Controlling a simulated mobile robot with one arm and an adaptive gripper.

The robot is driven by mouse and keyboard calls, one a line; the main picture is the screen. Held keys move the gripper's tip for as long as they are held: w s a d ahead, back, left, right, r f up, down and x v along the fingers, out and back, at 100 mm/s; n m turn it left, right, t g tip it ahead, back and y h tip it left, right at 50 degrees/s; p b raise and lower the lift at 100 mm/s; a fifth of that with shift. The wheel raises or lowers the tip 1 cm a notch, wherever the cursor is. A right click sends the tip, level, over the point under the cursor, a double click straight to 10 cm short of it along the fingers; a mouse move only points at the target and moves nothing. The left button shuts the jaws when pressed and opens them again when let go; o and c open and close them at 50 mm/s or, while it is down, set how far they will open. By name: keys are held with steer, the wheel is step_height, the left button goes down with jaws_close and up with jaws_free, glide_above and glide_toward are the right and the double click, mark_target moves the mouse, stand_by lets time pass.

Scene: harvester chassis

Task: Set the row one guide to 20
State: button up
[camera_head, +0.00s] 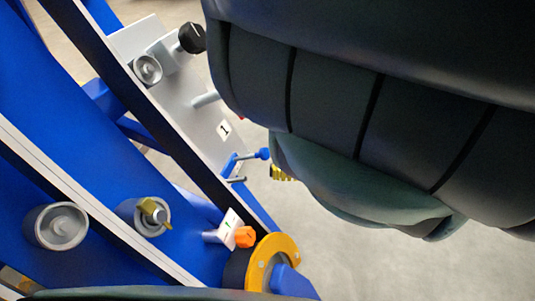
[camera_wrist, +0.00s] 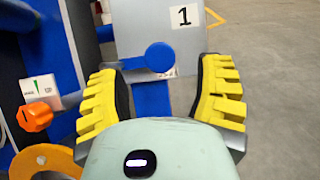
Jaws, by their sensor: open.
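A grey metal plate (camera_head: 185,95) carries a white label marked 1 (camera_head: 224,129); the label also shows in the wrist view (camera_wrist: 184,16). In the wrist view the knob (camera_wrist: 160,57) lies between the two yellow fingers of my gripper (camera_wrist: 160,68), with a gap on each side. My gripper is open and empty. My arm hides most of the gripper in the head view.
An orange knob (camera_head: 245,237) beside a white plate with a green mark sits close to the left of my gripper. A yellow-orange ring (camera_head: 270,262), a black knob (camera_head: 192,37) and blue chassis beams surround it. Open floor (camera_head: 340,262) lies to the right.

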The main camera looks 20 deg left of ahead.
steer(key=shift+s+d, duration=0.1)
steer(key=shift+d, duration=1.6)
